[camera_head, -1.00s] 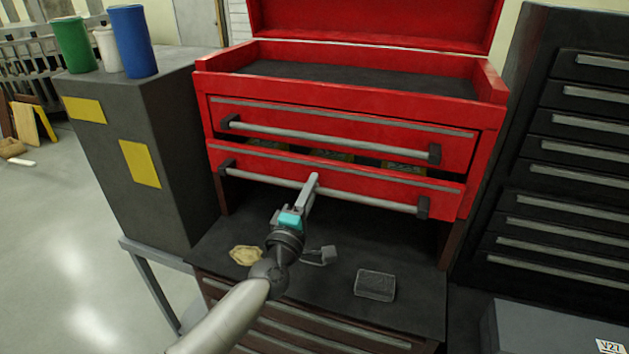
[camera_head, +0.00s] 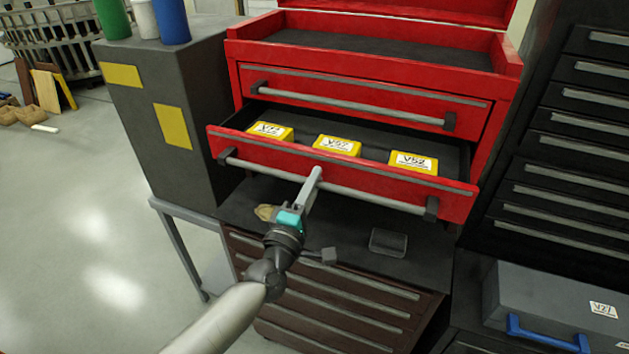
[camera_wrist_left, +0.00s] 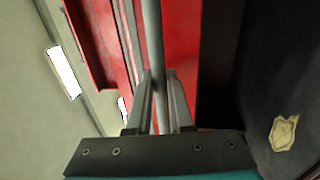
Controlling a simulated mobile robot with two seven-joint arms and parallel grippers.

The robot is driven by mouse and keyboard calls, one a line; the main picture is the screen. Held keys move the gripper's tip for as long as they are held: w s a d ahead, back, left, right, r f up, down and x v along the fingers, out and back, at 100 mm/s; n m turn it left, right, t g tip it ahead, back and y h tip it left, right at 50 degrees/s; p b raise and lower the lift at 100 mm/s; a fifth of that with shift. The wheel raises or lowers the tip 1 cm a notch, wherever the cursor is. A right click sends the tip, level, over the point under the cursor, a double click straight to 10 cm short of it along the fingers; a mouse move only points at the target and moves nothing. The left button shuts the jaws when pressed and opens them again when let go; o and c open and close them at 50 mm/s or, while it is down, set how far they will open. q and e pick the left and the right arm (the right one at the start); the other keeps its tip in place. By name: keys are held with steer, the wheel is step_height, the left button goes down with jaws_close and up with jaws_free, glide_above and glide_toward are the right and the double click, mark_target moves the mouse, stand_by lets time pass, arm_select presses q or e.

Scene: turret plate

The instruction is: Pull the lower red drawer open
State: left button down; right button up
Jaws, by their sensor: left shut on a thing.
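The red toolbox has an upper drawer (camera_head: 400,89) that is shut and a lower red drawer (camera_head: 350,177) that stands partly open. The lower drawer's grey bar handle (camera_head: 365,193) runs across its front. My left gripper (camera_head: 316,174) is shut on this bar near its middle. In the left wrist view the fingers (camera_wrist_left: 159,88) lie on both sides of the bar (camera_wrist_left: 153,40). Yellow boxes with white labels sit inside the drawer: a left one (camera_head: 268,132), a middle one (camera_head: 337,146) and a right one (camera_head: 413,162). My right gripper is not in view.
A dark shelf (camera_head: 345,240) below the drawer holds a small dark block (camera_head: 388,242) and a tan scrap (camera_head: 265,212). A dark cabinet (camera_head: 180,90) stands left, black drawers (camera_head: 560,170) right. A grey case (camera_head: 550,298) with a blue handle lies at lower right.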

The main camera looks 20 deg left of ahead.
arm_select(q)
steer(key=c, duration=0.8)
jaws_free()
steer(key=s+f+b, duration=0.2)
steer(key=s+f, duration=0.1)
steer(key=s, duration=1.2)
steer(key=shift+a+b, duration=0.25)
steer(key=shift+b, duration=0.05)
steer(key=shift+w+f, duration=0.1)
